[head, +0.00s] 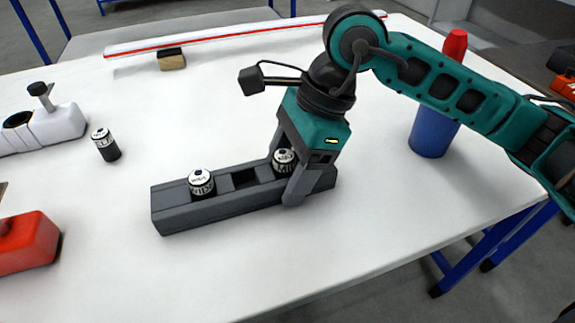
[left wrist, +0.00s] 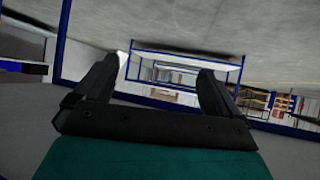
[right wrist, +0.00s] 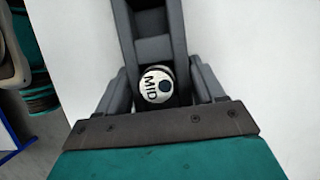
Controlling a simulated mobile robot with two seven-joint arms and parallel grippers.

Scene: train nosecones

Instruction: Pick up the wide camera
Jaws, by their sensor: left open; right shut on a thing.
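A dark grey block-shaped holder (head: 215,205) lies on the white table with cameras upright in its slots. The left camera (head: 201,183) has a white top whose label looks like WIDE, though it is small. The right camera (head: 283,160) sits by my right gripper (head: 290,195); in the right wrist view this camera (right wrist: 157,86) reads MID. The right gripper's fingers straddle the holder's sides and are shut on it. Another black-and-white camera (head: 105,144) stands loose at the left, its label unclear. My left gripper (left wrist: 160,68) is open and empty, away from the table.
A white housing (head: 55,125) and a red part (head: 25,243) lie at the left. A blue cylinder (head: 433,130) with a red top stands behind my right arm. A long white-and-red strip (head: 230,35) and a small wooden block (head: 172,60) are at the back. The front table is clear.

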